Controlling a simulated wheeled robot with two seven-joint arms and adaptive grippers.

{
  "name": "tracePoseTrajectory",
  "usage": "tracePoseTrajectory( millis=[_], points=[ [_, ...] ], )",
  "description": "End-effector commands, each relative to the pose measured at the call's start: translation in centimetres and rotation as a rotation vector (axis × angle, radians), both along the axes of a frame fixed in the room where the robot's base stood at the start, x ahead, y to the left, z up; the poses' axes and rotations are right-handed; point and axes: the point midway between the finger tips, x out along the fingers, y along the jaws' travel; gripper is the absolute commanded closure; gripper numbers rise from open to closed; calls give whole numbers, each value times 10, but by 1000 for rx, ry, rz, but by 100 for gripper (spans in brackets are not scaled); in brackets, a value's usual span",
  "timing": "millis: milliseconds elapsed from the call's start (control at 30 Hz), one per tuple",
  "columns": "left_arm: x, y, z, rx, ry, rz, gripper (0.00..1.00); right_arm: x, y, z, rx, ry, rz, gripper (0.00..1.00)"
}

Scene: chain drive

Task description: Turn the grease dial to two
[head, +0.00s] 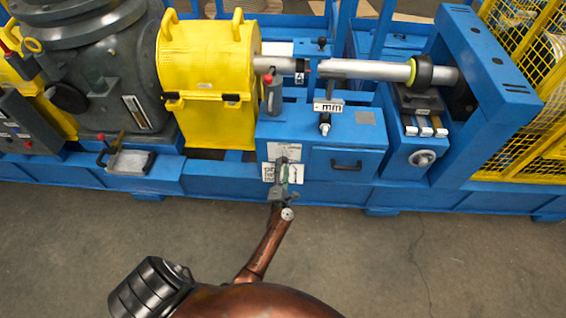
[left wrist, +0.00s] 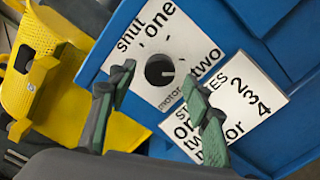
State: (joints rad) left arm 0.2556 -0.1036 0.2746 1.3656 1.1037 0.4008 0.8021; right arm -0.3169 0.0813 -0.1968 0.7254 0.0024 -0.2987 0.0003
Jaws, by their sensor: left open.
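The grease dial is a black round knob (left wrist: 160,71) on a white plate (left wrist: 150,45) on the blue housing, seen in the left wrist view. The plate reads "shut", "one", "two" and "motor". In the head view my left gripper (head: 284,175) is in front of the plate and hides the knob. My right gripper is not in view.
A second white plate (left wrist: 250,92) with numbers and words adjoins the dial plate. A blue drawer front with a black handle (head: 346,165) is to its right. A yellow guard (head: 208,80) stands to the left. The concrete floor (head: 440,260) in front is clear.

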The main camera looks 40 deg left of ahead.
Motion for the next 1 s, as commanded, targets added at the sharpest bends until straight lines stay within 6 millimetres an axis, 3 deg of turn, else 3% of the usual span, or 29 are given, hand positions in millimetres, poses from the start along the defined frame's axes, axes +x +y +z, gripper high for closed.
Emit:
tracePoseTrajectory(
  millis=[100,300,833,933,1000],
  points=[
    [-17,-10,0,-2,-1,1,55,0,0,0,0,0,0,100],
    [-29,-17,0,0,0,1,55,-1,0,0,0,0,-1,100],
    [-30,-18,0,2,1,0,55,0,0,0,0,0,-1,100],
    [-34,-23,-8,36,42,-26,55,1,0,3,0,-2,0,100],
    [-42,-32,-27,108,122,-77,55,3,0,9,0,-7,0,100]
  ],
)
